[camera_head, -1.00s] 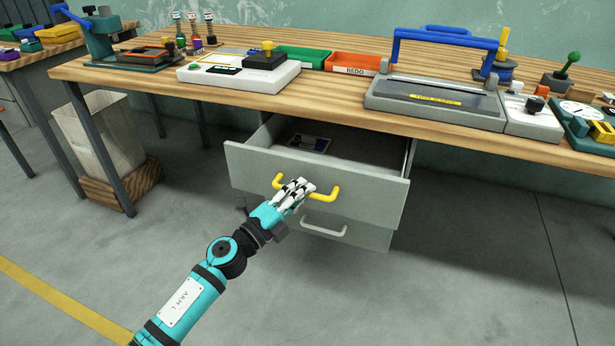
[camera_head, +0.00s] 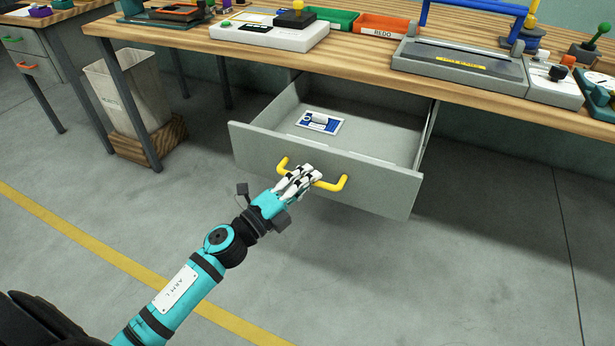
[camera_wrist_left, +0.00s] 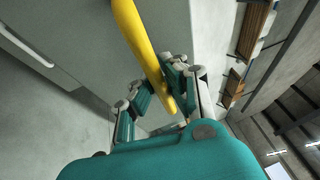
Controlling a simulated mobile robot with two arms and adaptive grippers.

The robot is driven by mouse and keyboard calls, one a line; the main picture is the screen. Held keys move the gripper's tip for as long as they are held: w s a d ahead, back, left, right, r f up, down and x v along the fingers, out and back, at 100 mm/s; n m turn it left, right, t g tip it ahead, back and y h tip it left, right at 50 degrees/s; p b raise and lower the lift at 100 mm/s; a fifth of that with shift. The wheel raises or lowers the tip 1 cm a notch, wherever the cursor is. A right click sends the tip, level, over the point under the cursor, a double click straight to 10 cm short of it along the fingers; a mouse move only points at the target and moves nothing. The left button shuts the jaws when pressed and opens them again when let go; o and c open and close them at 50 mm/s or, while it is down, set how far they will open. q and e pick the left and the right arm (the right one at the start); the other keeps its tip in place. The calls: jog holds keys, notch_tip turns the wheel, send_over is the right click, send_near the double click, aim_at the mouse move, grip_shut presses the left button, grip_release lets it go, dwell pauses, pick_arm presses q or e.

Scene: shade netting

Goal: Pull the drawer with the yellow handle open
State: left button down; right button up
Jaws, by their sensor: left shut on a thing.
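The grey drawer (camera_head: 375,178) hangs under the workbench and stands pulled well out. Its inside shows, with a blue and white card or packet (camera_head: 319,122) lying on the bottom. The yellow handle (camera_head: 334,185) is on its front. My left gripper (camera_head: 298,181) is shut on the middle of the handle. In the left wrist view the yellow handle (camera_wrist_left: 140,42) runs between the gripper's fingers (camera_wrist_left: 168,88). My right gripper is not in view.
The wooden workbench (camera_head: 480,92) carries a white device (camera_head: 270,33), a green tray (camera_head: 335,18), an orange tray (camera_head: 385,24) and a grey machine (camera_head: 455,65). A waste bin (camera_head: 127,90) stands by the left leg. The floor before the drawer is clear.

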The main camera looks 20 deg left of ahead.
pick_arm(q)
jog(key=shift+f, duration=0.15)
jog(key=c, duration=1.3)
grip_release()
jog(key=shift+c, duration=0.2)
jog(key=v, duration=1.2)
